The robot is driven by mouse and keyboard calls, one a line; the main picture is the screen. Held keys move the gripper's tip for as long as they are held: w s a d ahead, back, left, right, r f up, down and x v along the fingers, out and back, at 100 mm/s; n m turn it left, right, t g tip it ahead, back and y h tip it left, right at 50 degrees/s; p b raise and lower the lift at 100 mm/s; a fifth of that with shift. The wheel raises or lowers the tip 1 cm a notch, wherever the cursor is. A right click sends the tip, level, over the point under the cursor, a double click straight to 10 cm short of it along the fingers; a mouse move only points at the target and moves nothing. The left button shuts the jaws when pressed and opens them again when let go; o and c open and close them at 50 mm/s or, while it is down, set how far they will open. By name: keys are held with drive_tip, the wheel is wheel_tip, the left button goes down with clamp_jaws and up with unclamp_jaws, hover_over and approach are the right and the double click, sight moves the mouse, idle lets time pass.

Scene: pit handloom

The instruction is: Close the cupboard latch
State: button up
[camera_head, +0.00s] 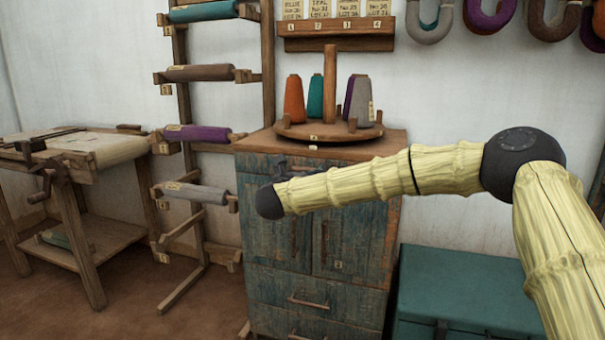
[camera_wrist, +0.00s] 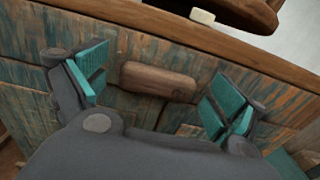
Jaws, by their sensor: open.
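The cupboard (camera_head: 350,235) is a worn blue-green wooden cabinet with two doors above drawers; both doors look shut. The latch is a brown wooden bar (camera_wrist: 158,81) high on the cupboard front, lying roughly parallel to the top edge in the wrist view. My gripper (camera_wrist: 155,77) is open, with one teal-padded finger beyond each end of the bar. Neither finger appears to touch it. In the head view my arm's end hides the latch, and only a dark bit of my gripper (camera_head: 287,166) shows at the cupboard's upper left.
A round wooden stand (camera_head: 325,134) with several yarn cones sits on the cupboard top, its rim close above my gripper. A spool rack (camera_head: 185,150) and a work table (camera_head: 75,155) stand at left. A teal chest (camera_head: 460,290) is at lower right.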

drive_tip(key=shift+c, duration=0.2)
drive_tip(key=c, duration=1)
drive_tip(key=shift+n+p, duration=0.35)
drive_tip(key=shift+n, duration=0.05)
drive_tip(key=shift+s+d+f+n+p, duration=0.15)
drive_tip(key=shift+f+n+p, duration=0.35)
drive_tip(key=shift+n+p, duration=2)
drive_tip(key=shift+d+f+n+p, duration=0.4)
drive_tip(key=shift+n+p, duration=1.45)
drive_tip(key=shift+n, duration=1.4)
drive_tip(key=shift+s+d+f+n+p, duration=0.1)
drive_tip(key=shift+f+n+p, duration=0.45)
drive_tip(key=shift+n+p, duration=1.95)
drive_tip(key=shift+f+n+b, duration=0.1)
drive_tip(key=shift+n+b, duration=0.2)
drive_tip(key=shift+n, duration=0.15)
